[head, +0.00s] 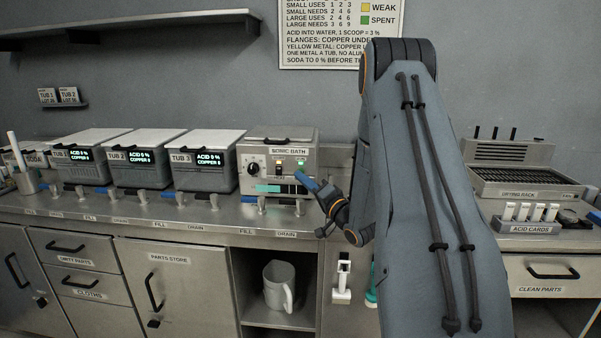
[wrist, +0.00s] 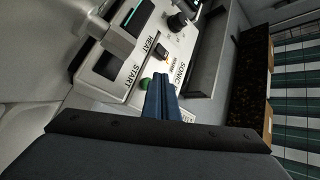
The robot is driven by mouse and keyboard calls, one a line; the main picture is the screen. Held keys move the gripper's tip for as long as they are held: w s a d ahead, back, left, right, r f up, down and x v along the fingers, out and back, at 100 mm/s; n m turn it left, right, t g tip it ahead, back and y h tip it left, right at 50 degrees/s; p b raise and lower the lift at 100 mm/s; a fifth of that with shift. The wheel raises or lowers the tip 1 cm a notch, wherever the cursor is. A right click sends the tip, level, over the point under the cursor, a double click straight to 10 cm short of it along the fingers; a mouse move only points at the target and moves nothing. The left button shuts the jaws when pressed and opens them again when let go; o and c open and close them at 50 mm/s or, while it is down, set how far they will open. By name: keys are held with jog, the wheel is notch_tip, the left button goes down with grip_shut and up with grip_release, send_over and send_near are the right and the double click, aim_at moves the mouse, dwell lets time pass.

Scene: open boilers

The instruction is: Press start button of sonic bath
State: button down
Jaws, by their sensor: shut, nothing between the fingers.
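The sonic bath (head: 308,140) is a steel box on the counter, with a dark knob (head: 253,169), an orange-lit switch and a green start button (head: 300,163) on its front panel. In the wrist view the green start button (wrist: 144,84) shows beside the START label, just left of my fingertips and partly hidden by them. My gripper (head: 300,175) is shut and empty, its blue fingers pointing at the panel just below the button in the head view. It also fills the lower middle of the wrist view (wrist: 160,78). I cannot tell whether the fingertips touch the panel.
Tubs 1, 2 and 3 (head: 201,165) stand in a row left of the bath, with taps along the counter front. A drying rack (head: 525,183) and acid cards (head: 527,226) are on the right. A white jug (head: 279,287) sits in the open shelf below.

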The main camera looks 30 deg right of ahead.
jog(key=shift+s+a+p, duration=0.5)
jog(key=shift+s+a, duration=0.2)
jog(key=shift+s, duration=0.35)
jog(key=shift+s+a+p, duration=0.45)
jog(key=shift+s+a, duration=0.25)
jog(key=shift+s, duration=0.3)
